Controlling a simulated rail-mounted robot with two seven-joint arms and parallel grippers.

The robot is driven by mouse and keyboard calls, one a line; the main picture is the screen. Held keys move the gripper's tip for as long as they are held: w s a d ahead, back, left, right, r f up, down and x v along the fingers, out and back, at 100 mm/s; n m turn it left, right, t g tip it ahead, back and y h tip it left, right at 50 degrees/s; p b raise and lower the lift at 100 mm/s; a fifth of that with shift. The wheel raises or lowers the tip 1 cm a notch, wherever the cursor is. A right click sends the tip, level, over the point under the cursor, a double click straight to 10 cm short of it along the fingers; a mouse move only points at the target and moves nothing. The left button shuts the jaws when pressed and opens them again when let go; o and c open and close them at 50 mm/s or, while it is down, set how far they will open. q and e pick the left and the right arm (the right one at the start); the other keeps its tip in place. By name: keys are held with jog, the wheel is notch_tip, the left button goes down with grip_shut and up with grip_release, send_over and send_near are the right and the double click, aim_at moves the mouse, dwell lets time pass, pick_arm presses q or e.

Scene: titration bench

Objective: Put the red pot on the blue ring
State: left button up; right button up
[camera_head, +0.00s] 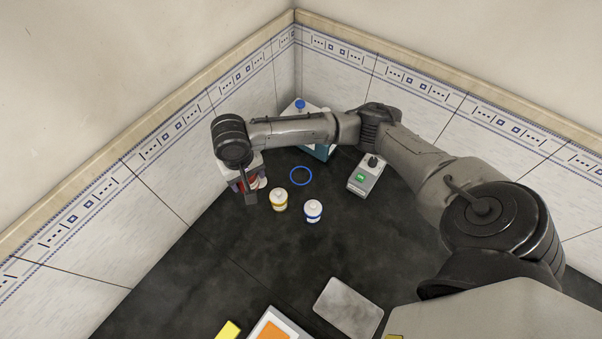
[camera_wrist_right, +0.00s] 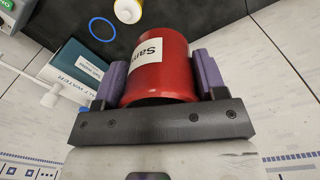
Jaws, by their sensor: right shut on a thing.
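The red pot (camera_wrist_right: 172,75) with a white label fills the middle of the right wrist view. My right gripper (camera_wrist_right: 160,78) is shut on it, with a purple finger pad on each side. In the head view the right gripper (camera_head: 249,188) is at the left of the bench, largely hiding the red pot. The blue ring (camera_head: 301,185) lies flat and empty on the dark bench, right of the gripper. It also shows at the upper left of the right wrist view (camera_wrist_right: 90,27), apart from the pot. My left gripper is not in view.
A yellow-banded white pot (camera_head: 279,199) and a blue-banded white pot (camera_head: 313,211) stand in front of the ring. A grey device with a green display (camera_head: 366,176) stands to its right. A teal box (camera_wrist_right: 80,70) is behind. A grey plate (camera_head: 348,307) lies at the front.

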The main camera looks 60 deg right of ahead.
jog(key=s+d+f+m, duration=0.1)
jog(key=s+d+f, duration=0.1)
jog(key=d+f, duration=0.1)
jog(key=s+d+f+m, duration=0.2)
jog(key=d+f, duration=0.1)
jog(key=s+d+f+m, duration=0.1)
jog(key=s+d+f, duration=0.1)
jog(key=d+f, duration=0.2)
jog(key=s+d+f+m, duration=0.3)
jog(key=s+d+f, duration=0.2)
jog(key=s+d, duration=0.45)
jog(key=shift+m, duration=0.3)
jog(key=w+d+f, duration=0.1)
jog(key=w+f, duration=0.1)
jog(key=w, duration=0.2)
jog(key=w+d+f+b, duration=0.1)
jog(key=w+f, duration=0.1)
jog(key=w, duration=0.2)
jog(key=w+d+f, duration=0.1)
jog(key=w+f, duration=0.2)
jog(key=w, duration=0.1)
jog(key=shift+w+d+f+b, duration=0.1)
jog(key=shift+w+d+b, duration=0.05)
jog(key=shift+w+b, duration=0.2)
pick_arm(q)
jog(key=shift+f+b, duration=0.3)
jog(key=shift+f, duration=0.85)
pick_arm(e)
jog(key=shift+f, duration=2.05)
